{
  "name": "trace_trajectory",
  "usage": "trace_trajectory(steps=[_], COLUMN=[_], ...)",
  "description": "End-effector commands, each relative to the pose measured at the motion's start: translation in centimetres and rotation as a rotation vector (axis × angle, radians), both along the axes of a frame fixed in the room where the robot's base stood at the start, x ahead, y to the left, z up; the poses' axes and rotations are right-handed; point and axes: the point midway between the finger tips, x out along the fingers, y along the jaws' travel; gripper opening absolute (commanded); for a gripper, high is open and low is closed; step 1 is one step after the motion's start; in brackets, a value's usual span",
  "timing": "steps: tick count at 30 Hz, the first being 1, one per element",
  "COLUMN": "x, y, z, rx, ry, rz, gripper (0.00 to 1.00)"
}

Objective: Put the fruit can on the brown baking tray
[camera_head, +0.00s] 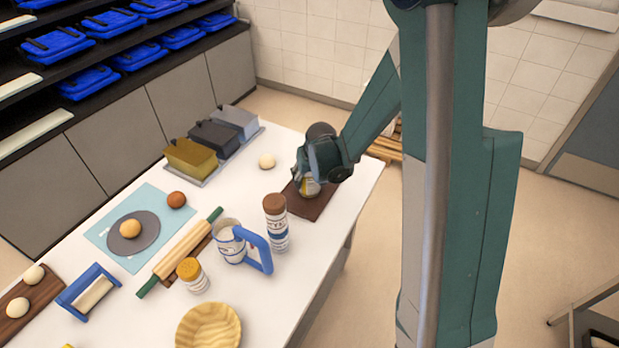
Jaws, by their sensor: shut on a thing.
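The fruit can (310,188) is a small can with a yellowish label, mostly covered by my gripper. My gripper (307,178) points down at the far right part of the white table and is shut on the can. The brown baking tray (318,208) is a flat, dark brown rectangle directly beneath the can in the picture. I cannot tell whether the can's base touches the tray or hangs just above it. My arm comes in from the right and hides part of the tray's far side.
A tall brown-lidded jar (276,225) stands close to the tray's left edge. A blue-handled jug (229,242), a rolling pin (182,250) and loaf tins (212,140) stand further left. The table's right edge is near the tray.

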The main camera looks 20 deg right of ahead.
Motion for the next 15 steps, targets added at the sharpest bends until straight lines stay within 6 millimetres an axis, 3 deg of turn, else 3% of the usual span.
trace_trajectory(steps=[11,12,15], x=[0.03,0.02,0.03], y=[0.0,0.0,0.0], z=[-0.33,-0.29,-0.25], rx=[0.0,0.0,0.0], ry=[0.0,0.0,0.0], rz=[0.0,0.0,0.0], gripper=[0.27,0.55,0.65])
